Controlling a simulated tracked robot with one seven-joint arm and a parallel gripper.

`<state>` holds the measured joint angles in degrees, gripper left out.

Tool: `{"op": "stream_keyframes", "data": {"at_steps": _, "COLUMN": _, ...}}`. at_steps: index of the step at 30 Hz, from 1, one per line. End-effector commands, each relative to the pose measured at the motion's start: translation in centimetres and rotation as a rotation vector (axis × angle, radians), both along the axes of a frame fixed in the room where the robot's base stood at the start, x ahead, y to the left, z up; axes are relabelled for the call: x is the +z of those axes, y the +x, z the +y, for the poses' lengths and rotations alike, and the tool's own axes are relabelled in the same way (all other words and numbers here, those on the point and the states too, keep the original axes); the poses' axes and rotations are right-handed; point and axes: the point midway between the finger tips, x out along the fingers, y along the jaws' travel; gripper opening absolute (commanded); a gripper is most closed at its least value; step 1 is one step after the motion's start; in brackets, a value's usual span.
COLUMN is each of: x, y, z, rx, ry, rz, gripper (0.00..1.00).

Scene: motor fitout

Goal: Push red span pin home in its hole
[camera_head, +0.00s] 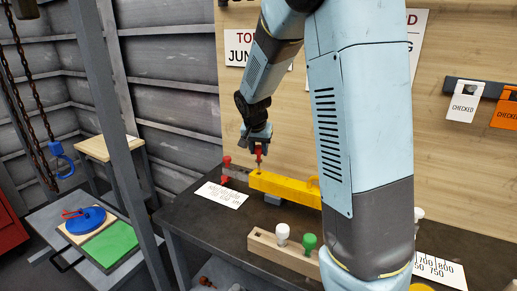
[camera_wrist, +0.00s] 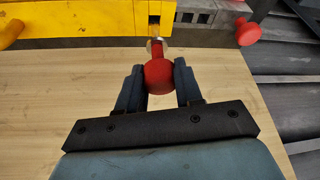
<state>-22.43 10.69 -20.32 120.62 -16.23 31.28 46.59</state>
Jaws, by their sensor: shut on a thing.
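The red span pin has a round red head (camera_wrist: 158,77) and a narrower red shaft; in the head view it is a small red piece (camera_head: 259,152) under my gripper. My gripper (camera_wrist: 157,80) is shut on the red head, one finger on each side. A pale ring shows at the shaft's far end, in line with a dark slot (camera_wrist: 155,20) in the yellow span (camera_wrist: 85,22). The span also shows in the head view (camera_head: 285,188), with the pin upright over its left end. I cannot tell how deep the pin's tip sits.
A second red knob (camera_wrist: 248,33) stands beside the span's end, also in the head view (camera_head: 227,160). A wooden block (camera_head: 262,240) holds a white knob (camera_head: 282,232) and a green knob (camera_head: 309,243). A printed white card (camera_head: 221,195) lies on the dark bench.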

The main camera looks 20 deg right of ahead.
Motion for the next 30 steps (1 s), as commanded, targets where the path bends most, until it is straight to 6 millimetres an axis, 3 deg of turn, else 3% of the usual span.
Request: {"op": "stream_keyframes", "data": {"at_steps": 30, "x": -2.1, "y": 0.0, "z": 0.0, "rx": 0.0, "ry": 0.0, "rz": 0.0, "gripper": 0.0}}
